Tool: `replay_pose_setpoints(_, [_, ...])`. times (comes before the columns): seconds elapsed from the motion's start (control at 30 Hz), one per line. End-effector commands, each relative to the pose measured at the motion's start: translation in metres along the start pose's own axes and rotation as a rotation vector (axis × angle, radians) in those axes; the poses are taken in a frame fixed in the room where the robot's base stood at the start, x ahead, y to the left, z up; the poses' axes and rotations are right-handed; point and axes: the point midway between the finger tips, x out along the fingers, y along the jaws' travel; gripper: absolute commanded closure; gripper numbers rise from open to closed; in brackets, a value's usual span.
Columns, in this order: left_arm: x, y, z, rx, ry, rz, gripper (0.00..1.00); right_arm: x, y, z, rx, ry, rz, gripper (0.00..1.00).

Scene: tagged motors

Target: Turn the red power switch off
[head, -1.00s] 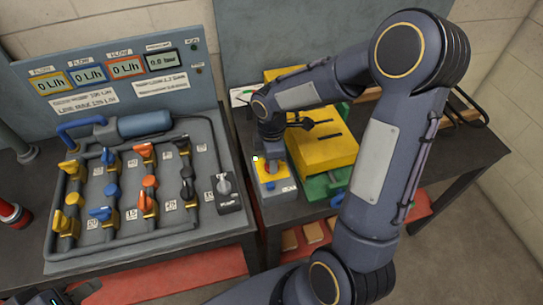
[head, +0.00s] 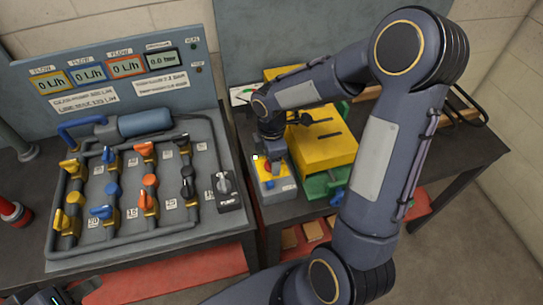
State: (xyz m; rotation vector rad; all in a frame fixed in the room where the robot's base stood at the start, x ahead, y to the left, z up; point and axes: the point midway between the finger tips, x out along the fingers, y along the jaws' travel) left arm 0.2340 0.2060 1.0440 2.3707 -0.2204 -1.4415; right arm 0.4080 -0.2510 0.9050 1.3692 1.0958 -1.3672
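The red power switch (head: 267,168) is a small red knob on a yellow plate, on top of a grey box (head: 283,188) at the near left edge of the right bench. The knob's exact angle is too small to read.
A yellow machine (head: 325,145) on a green base (head: 322,186) stands just right of the switch box. The valve panel (head: 95,236), with several coloured handles and a black pump switch (head: 226,190), is to the left. A wall (head: 480,40) closes the back.

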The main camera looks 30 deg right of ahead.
Motion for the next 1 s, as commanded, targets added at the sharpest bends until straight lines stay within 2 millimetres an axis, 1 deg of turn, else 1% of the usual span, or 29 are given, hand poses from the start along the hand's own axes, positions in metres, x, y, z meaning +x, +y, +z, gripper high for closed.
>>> replay_pose_setpoints(0.23, [0.000, 0.000, 0.000, 0.000, 0.000, 0.000, 0.64, 0.000, 0.000, 0.000, 0.001, 0.000, -0.001, 0.40])
replay_pose_setpoints(0.33, [0.000, 0.000, 0.000, 0.000, 0.000, 0.000, 0.64, -0.006, 0.000, 0.000, 0.002, 0.000, 0.002, 0.40])
replay_pose_setpoints(0.7, [0.000, 0.000, 0.000, 0.000, 0.000, 0.000, 0.64, -0.064, 0.001, 0.000, 0.001, 0.000, 0.003, 0.40])
replay_pose_setpoints(0.83, [0.000, 0.000, 0.000, 0.000, 0.000, 0.000, 0.64, -0.075, 0.000, 0.000, 0.001, 0.001, 0.001, 0.40])
replay_pose_setpoints(1.0, [0.000, 0.000, 0.000, 0.000, 0.000, 0.000, 0.64, -0.078, 0.000, 0.000, 0.000, 0.000, -0.001, 0.40])
